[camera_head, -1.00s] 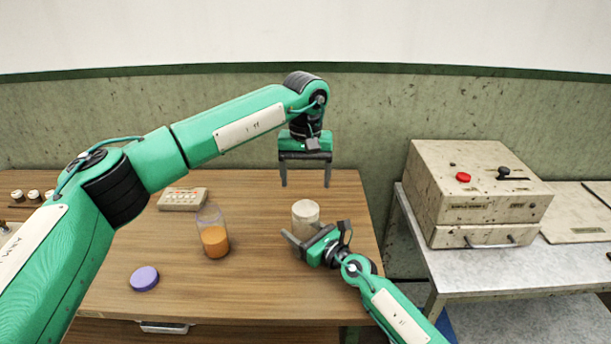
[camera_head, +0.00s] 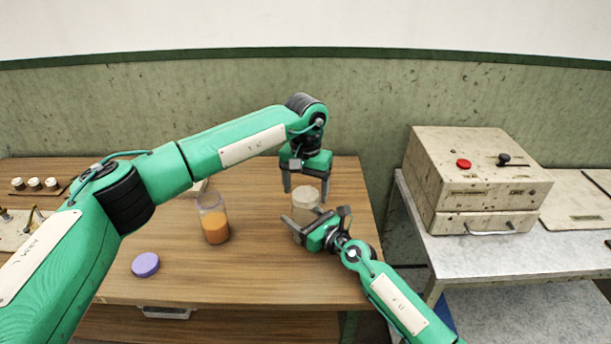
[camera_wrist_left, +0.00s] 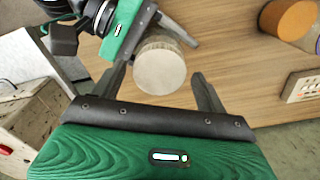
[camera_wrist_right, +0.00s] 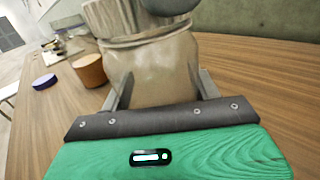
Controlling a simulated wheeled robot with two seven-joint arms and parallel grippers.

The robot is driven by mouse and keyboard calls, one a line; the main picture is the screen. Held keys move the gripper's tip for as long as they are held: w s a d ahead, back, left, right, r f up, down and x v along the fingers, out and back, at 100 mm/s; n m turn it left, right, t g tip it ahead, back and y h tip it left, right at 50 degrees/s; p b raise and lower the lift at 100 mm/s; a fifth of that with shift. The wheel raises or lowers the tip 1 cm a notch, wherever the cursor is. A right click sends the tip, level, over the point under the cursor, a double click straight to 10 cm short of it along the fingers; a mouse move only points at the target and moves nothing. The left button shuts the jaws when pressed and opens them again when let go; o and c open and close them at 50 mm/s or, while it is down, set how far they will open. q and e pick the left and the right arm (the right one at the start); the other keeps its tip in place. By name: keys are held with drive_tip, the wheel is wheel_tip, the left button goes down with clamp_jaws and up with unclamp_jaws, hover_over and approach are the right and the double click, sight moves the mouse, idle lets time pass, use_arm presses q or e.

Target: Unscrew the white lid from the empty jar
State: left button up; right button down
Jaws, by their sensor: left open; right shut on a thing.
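The empty jar (camera_head: 303,214) stands upright on the wooden table with its whitish lid (camera_head: 306,195) on top. In the right wrist view the clear jar body (camera_wrist_right: 155,65) is between my right fingers, and the ribbed lid (camera_wrist_right: 112,16) shows at the top edge. My right gripper (camera_head: 318,222) is shut on the jar body from the front right. My left gripper (camera_head: 306,192) is open, pointing down just above the lid, one finger on each side. In the left wrist view the round lid top (camera_wrist_left: 160,68) lies between the open fingers, with no contact visible.
A clear jar with orange contents (camera_head: 214,222) stands to the left. A purple lid (camera_head: 145,264) lies at the front left. A beige machine box (camera_head: 480,180) stands on the metal side table at right. The front middle of the wooden table (camera_head: 250,275) is clear.

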use_arm(q)
drive_tip(key=shift+f, duration=0.3)
drive_tip(key=c, duration=1)
